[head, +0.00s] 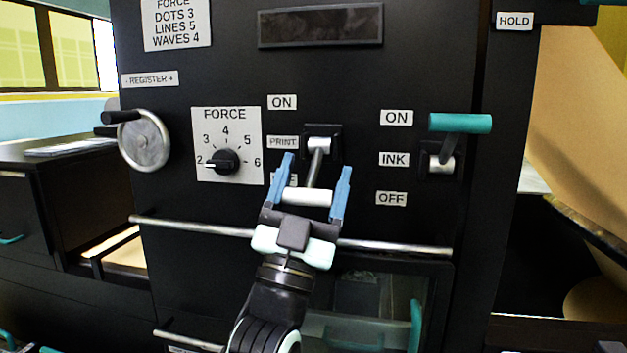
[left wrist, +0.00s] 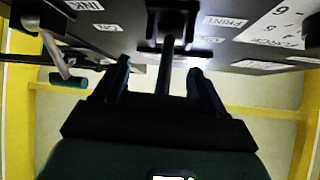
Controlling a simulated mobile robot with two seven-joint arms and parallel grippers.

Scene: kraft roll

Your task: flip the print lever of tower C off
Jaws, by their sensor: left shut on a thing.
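The print lever (head: 318,163) is on the black tower front beside the PRINT label (head: 283,142). Its rod slopes down and outward from the pivot to a white crossbar handle (head: 307,197), at about the height of the lowest label. My left gripper (head: 316,166) is around the lever from below and shut on the handle, one blue finger at each end. The left finger partly hides the lowest label. In the left wrist view the rod (left wrist: 165,68) runs between the dark fingers (left wrist: 159,72). No tower letter is readable. My right gripper is not in view.
The ink lever (head: 460,123), with a teal handle, points up to the right. A FORCE dial (head: 227,161) and a round handwheel (head: 145,141) are at left. A horizontal metal rail (head: 395,247) crosses the front below, close to my left gripper. Brown paper (head: 575,120) hangs at right.

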